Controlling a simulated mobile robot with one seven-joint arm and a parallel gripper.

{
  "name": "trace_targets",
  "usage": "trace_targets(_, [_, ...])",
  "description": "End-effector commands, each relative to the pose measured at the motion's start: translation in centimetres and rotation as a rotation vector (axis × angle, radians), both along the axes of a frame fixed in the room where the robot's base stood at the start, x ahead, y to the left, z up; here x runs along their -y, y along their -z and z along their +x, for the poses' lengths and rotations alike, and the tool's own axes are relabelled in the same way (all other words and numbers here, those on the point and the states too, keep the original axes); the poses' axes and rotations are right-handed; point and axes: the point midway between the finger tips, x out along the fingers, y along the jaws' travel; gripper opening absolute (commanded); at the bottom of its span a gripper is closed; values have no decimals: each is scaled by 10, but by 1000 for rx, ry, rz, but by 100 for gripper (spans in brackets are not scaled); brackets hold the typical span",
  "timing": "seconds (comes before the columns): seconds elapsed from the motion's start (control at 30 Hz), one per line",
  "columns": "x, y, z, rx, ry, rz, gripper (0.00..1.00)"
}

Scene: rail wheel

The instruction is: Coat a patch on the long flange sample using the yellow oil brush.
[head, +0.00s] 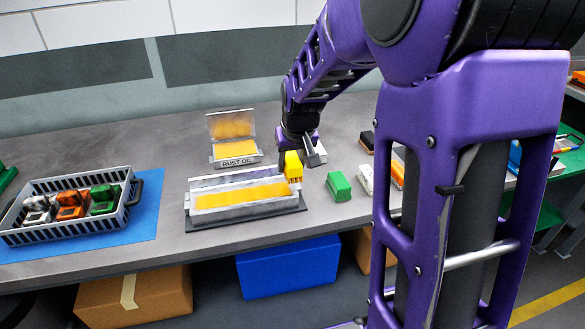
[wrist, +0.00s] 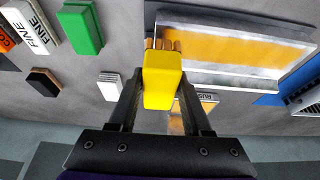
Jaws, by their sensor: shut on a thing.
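My gripper (wrist: 160,100) is shut on the yellow oil brush (wrist: 163,75), whose tan bristles point away from the jaws. In the head view the brush (head: 293,166) is at the right end of the long flange sample (head: 190,207), a grey metal piece on a dark base. An orange-yellow coat covers much of the sample's inner face, also seen in the wrist view (wrist: 235,70). The bristles are close to the sample's end; I cannot tell whether they touch it. The rust oil tray (head: 236,160), with an open lid, stands behind the sample.
A grey basket (head: 70,215) with several coloured tools sits on a blue mat (head: 145,215) at the left. A green block (head: 339,187) and a white block (head: 366,178) lie right of the sample. Bare grey bench lies between the mat and the oil tray.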

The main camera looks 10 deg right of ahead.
Motion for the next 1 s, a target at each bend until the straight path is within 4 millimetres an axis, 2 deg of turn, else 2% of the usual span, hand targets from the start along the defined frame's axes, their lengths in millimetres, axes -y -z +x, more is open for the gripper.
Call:
trace_targets(0.1, [-1,-13,2,3,0,0,5])
trace_targets(0.4, [-1,-34,1,2,0,0,5])
trace_targets(1.0, [-1,-35,2,1,0,0,5])
